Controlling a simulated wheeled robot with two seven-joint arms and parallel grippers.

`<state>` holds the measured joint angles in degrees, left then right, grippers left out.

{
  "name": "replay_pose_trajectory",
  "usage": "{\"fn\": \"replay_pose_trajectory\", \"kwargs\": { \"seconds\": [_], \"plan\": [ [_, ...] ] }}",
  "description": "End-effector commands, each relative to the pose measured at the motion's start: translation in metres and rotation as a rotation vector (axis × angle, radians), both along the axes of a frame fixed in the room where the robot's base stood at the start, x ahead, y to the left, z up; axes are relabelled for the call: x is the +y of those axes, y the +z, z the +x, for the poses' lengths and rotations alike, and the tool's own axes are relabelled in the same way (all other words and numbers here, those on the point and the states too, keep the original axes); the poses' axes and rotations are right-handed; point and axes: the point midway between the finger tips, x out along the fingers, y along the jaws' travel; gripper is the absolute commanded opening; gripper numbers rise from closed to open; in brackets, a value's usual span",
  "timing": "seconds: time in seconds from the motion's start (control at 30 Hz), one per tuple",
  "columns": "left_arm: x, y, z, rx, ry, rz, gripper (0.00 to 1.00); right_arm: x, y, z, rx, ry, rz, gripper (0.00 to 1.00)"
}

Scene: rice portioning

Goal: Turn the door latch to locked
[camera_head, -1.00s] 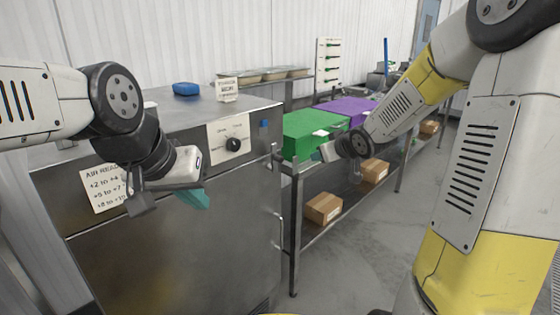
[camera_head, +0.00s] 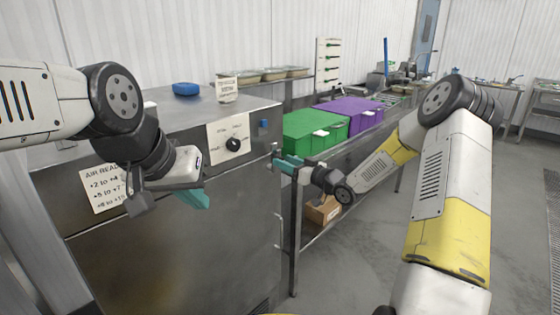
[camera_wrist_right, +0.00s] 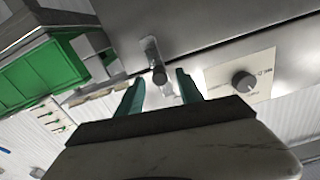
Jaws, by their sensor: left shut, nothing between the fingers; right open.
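The door latch (camera_head: 275,150) is a small metal piece at the right edge of the steel cabinet's front (camera_head: 190,250). In the right wrist view the latch (camera_wrist_right: 157,68) shows as a metal bar with a round end, ahead of and between my fingertips. My right gripper (camera_head: 277,163) is open at the latch; its teal fingers (camera_wrist_right: 160,88) stand one on each side of the bar's line. I cannot tell whether they touch it. My left gripper (camera_head: 195,198) is shut and empty in front of the cabinet's left part.
A dial (camera_head: 233,144) on a white plate sits left of the latch. A green box (camera_head: 312,135) and a purple box (camera_head: 348,112) stand on the bench to the right. A cardboard box (camera_head: 322,212) lies on the shelf below. A blue item (camera_head: 186,89) lies on the cabinet top.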

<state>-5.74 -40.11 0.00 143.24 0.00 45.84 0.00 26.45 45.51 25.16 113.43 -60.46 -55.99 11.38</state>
Motion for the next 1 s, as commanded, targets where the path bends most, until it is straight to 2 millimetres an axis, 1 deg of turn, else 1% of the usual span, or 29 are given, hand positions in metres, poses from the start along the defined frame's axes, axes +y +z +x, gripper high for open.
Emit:
{"fn": "replay_pose_trajectory", "kwargs": {
  "seconds": [0.03,0.2,0.5,0.53,0.57,0.6,0.73,1.0],
  "plan": [
    [0.0,0.0,0.0,0.0,0.0,0.0,0.0,0.006,0.0,0.005,-0.001,0.002,-0.001,0.43],
    [0.0,0.0,0.0,0.0,0.0,0.0,0.0,0.016,0.0,0.016,0.0,0.001,-0.001,0.43],
    [0.0,0.0,0.0,0.0,0.0,0.0,0.0,0.018,0.0,0.019,0.001,-0.001,-0.002,0.43],
    [0.0,0.0,0.0,0.0,0.0,0.0,0.0,0.018,0.0,0.019,0.001,-0.001,-0.002,0.39],
    [0.0,0.0,0.0,0.0,0.0,0.0,0.0,0.018,0.0,0.018,0.001,-0.001,-0.002,0.34],
    [0.0,0.0,0.0,0.0,0.0,0.0,0.0,0.018,0.0,0.018,0.001,-0.001,-0.002,0.26],
    [0.0,0.0,0.0,0.0,0.0,0.0,0.0,0.018,0.0,0.018,0.001,-0.001,-0.002,0.0],
    [0.0,0.0,0.0,0.0,0.0,0.0,0.0,0.019,0.0,0.018,0.001,0.002,-0.001,0.0]
  ]
}}
